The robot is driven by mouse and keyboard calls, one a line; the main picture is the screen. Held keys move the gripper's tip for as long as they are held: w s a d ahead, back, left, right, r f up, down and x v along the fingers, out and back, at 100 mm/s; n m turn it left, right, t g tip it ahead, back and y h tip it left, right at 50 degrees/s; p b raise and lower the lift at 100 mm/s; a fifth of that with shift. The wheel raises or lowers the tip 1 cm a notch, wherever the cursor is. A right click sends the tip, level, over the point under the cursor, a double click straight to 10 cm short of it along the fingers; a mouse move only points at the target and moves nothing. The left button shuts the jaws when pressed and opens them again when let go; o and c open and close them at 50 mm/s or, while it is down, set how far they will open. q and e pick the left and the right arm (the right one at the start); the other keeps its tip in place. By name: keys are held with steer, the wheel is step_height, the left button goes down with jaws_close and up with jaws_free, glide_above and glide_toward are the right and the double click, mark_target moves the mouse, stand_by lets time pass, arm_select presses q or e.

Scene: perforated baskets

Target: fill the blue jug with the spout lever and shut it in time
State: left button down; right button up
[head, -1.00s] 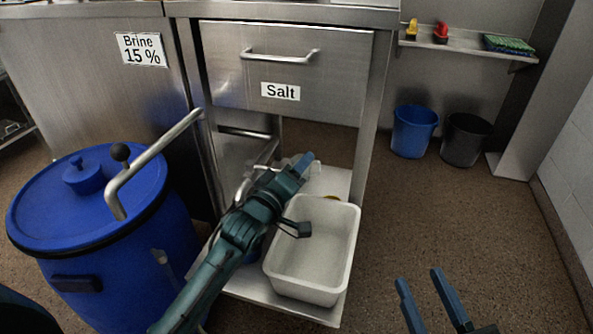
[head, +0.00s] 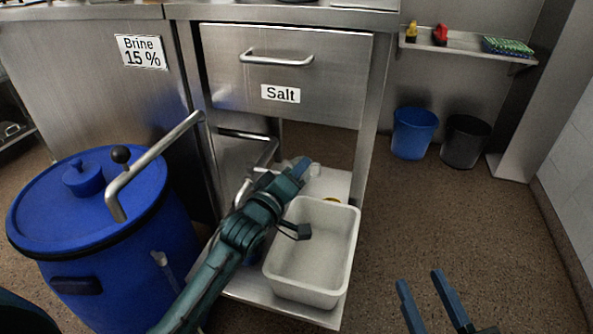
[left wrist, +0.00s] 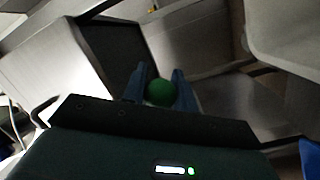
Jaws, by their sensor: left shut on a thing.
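My left gripper (head: 300,168) reaches over the low shelf beneath the salt drawer. In the left wrist view its two fingers (left wrist: 160,88) are closed around a green ball knob (left wrist: 160,93), which looks like the spout lever's end. The knob is hidden in the head view. A bent metal pipe (head: 243,193) shows just behind my left arm. A bit of blue (head: 254,250) shows beside my forearm, perhaps the blue jug; most of it is hidden, and I cannot see its fill level. My right gripper (head: 422,290) is open and empty at the lower right.
A white tub (head: 350,245) stands on the shelf right of my left arm. A big blue barrel (head: 125,185) with a bent pipe and black knob stands at left. Blue (head: 413,135) and black (head: 466,142) bins stand at the back. The floor at right is clear.

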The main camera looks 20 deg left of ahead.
arm_select(q)
steer(key=shift+s+r+m+h+p, duration=0.35)
steer(key=shift+h+p, duration=0.25)
steer(key=shift+p, duration=0.2)
steer(key=shift+s+f+m+g+h+p, duration=0.1)
steer(key=shift+f+m+g+h+p, duration=0.05)
steer(key=shift+m+g+h+p, duration=0.15)
steer(key=shift+s+f, duration=0.15)
steer(key=shift+f, duration=0.05)
steer(key=c, duration=1.4)
jaws_free()
steer(key=o, duration=0.3)
arm_select(e)
steer(key=shift+d+n, duration=0.25)
steer(key=shift+n, duration=0.05)
steer(key=shift+r, duration=0.1)
